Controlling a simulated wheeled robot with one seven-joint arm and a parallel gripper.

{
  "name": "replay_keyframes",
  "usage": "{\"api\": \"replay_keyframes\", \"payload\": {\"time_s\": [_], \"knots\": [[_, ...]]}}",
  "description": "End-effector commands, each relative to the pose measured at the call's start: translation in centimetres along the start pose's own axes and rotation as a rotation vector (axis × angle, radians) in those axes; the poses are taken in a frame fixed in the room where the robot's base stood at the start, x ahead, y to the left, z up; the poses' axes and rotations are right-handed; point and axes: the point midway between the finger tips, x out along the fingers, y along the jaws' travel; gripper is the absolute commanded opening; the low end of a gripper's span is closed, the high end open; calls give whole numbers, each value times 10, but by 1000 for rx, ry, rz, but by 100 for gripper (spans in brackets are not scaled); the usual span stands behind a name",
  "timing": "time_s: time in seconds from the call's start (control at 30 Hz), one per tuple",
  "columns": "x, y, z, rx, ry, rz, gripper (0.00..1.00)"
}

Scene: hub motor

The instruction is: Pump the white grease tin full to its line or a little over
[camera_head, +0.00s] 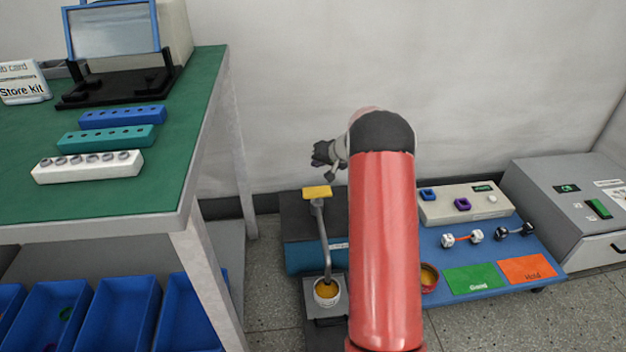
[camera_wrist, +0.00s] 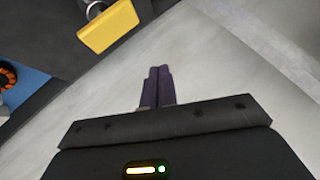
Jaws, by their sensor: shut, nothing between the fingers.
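The white grease tin (camera_head: 327,303) stands upright on a small grey stand under the curved spout (camera_head: 323,240) of the grease pump. Yellow-orange grease shows inside it; its line cannot be made out. The pump's yellow press pad (camera_head: 317,192) is at the top of the spout; the pad also shows in the wrist view (camera_wrist: 108,27), up and left of my fingers. My gripper (camera_head: 318,156) is in the air above the pad, apart from it. In the wrist view my gripper (camera_wrist: 158,72) has its two dark fingers together, with nothing between them.
My red arm hides part of the pump's right side. A green-topped bench (camera_head: 180,170) stands left; a grey machine (camera_head: 560,195) right.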

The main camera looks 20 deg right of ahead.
Motion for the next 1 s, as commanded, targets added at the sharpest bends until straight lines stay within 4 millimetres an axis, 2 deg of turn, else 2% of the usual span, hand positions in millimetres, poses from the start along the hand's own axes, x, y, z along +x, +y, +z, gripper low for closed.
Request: {"api": "replay_keyframes", "payload": {"time_s": [0.17, 0.67, 1.0], "knots": [[6, 10, -3, 10, 10, 3, 0], [10, 13, 1, 10, 9, 3, 0], [37, 32, 20, 12, 8, 2, 0]]}}
